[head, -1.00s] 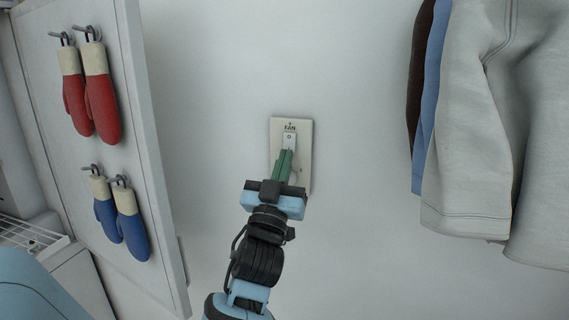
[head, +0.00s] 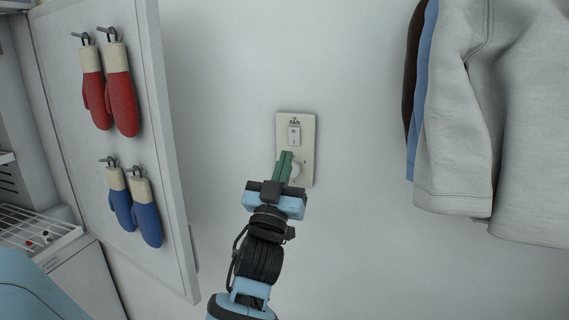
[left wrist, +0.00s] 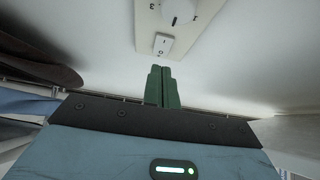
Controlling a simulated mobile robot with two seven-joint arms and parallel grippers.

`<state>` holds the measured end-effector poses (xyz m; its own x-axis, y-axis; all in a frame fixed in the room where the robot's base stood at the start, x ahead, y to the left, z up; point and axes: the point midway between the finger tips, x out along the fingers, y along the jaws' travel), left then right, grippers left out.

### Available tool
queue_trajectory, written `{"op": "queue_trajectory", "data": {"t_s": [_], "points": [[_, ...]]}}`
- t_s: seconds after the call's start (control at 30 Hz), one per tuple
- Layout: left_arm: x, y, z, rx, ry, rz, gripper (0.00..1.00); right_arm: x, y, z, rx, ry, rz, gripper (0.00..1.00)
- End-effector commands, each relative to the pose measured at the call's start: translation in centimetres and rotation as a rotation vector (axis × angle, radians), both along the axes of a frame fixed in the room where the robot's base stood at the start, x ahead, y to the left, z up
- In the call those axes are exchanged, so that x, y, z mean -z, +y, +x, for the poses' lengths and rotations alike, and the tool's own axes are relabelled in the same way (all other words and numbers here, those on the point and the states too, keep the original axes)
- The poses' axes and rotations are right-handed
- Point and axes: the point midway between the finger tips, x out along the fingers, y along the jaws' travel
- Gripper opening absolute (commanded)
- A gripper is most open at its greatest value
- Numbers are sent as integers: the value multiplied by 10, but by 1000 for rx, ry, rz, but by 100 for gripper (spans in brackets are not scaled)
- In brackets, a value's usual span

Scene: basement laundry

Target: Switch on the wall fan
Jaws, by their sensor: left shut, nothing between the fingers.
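A cream wall plate (head: 309,150) marked FAN is on the white wall in the middle of the head view. It carries a white rocker switch (head: 294,136) and a round white knob (head: 296,170) below it. The plate (left wrist: 147,30), rocker (left wrist: 163,44) and knob (left wrist: 180,11) also show at the top of the left wrist view. My left gripper (head: 286,155) has its green fingers shut and empty, just below the rocker in the head view and partly over the knob. In the left wrist view the fingertips (left wrist: 160,69) look apart from the rocker. My right gripper is not in view.
A white board (head: 150,220) at left bears red mittens (head: 121,100) and blue mittens (head: 146,212) on hooks. Pale and blue garments (head: 500,120) hang at right. A wire rack (head: 35,230) is at lower left. The wall around the plate is clear.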

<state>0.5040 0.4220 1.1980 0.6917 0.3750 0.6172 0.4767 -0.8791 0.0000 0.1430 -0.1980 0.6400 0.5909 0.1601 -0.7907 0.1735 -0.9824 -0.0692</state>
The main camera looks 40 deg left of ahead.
Motion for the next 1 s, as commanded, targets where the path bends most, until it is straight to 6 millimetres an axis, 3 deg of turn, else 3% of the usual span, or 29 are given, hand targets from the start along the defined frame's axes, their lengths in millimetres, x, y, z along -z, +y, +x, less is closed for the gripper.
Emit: {"op": "queue_trajectory", "data": {"t_s": [0.03,0.1,0.4,1.0], "points": [[18,-4,-6,0,9,-3,0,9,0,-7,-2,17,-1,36],[31,-9,-15,0,10,-4,0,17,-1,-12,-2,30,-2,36],[70,-24,-44,0,7,-2,0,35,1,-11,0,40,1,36],[79,-29,-53,0,1,0,0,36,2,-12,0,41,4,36]]}}
